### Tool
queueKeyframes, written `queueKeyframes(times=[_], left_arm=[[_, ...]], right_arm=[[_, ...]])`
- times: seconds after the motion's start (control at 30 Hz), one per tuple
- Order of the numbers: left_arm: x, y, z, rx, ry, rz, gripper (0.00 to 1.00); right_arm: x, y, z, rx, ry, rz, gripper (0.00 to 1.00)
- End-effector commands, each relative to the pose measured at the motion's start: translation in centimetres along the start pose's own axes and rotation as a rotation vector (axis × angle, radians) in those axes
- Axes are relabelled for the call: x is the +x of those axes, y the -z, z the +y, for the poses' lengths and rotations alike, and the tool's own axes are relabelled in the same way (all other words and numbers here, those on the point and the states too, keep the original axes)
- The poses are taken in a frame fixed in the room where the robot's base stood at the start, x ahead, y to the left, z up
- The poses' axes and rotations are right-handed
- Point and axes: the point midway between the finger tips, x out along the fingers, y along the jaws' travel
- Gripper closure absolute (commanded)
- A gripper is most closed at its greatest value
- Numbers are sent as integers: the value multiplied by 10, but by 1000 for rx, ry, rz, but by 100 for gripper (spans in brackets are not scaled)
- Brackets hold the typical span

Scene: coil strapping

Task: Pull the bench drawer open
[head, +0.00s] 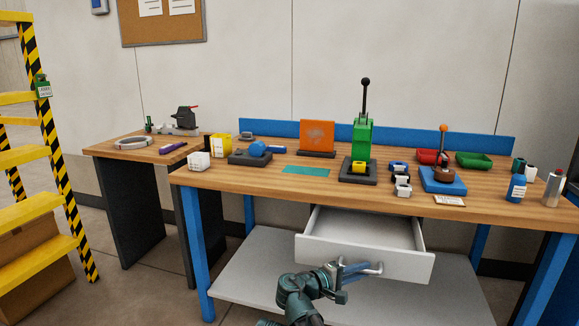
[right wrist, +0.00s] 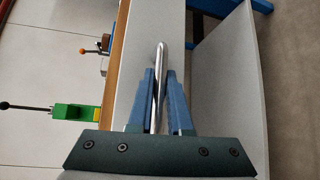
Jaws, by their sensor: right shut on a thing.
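The bench drawer (head: 365,249) is a light grey box under the wooden bench top (head: 330,190). It stands out from the bench, and its empty inside shows. My right gripper (head: 372,268) is in front of the drawer's front panel, with its blue fingers shut on the metal bar handle. In the right wrist view the handle (right wrist: 160,65) runs between the two fingers (right wrist: 160,95), beside the drawer's pale front panel (right wrist: 145,85). My left gripper is not in view.
A grey lower shelf (head: 250,275) lies below the drawer. The bench top carries a green press (head: 362,138), an orange plate (head: 317,135), a blue fixture (head: 443,180) and several small parts. Yellow steps (head: 35,155) stand at far left, beside a side table (head: 130,151).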

Motion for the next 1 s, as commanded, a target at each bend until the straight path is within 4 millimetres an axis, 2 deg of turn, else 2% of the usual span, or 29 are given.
queueKeyframes(times=[0.37, 0.67, 0.7, 1.0], left_arm=[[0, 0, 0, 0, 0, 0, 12], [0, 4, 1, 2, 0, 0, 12], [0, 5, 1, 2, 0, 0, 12], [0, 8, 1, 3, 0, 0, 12]], right_arm=[[-18, -19, -6, 0, 2, 1, 100], [-22, -21, -7, 0, 2, 2, 100], [-22, -21, -7, 0, 2, 3, 75], [-23, -22, -7, -1, 0, 5, 21]])
